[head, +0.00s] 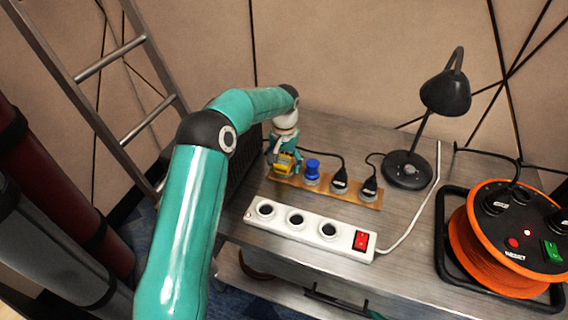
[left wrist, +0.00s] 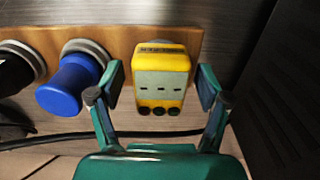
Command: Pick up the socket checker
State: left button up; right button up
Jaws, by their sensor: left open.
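The socket checker is a small yellow block with a grey face (left wrist: 161,80), with several dark round spots along its edge. It sits at the end of a wooden socket board (left wrist: 118,38). In the head view the checker (head: 284,163) is at the board's left end, partly covered by my left gripper. My left gripper (left wrist: 158,98) is open, with one finger on each side of the checker. Small gaps seem to show between the fingers and the checker. My right gripper is in neither view.
A blue plug (head: 312,169) stands right beside the checker, with black plugs (head: 340,182) further along the board. A white power strip (head: 312,229) lies in front. A black lamp (head: 407,168) and an orange cable reel (head: 503,245) stand to the right.

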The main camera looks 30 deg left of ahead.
pick_arm(q)
jog(key=shift+c, duration=0.3)
jog(key=c, duration=1.3)
jog(key=shift+r, duration=0.15)
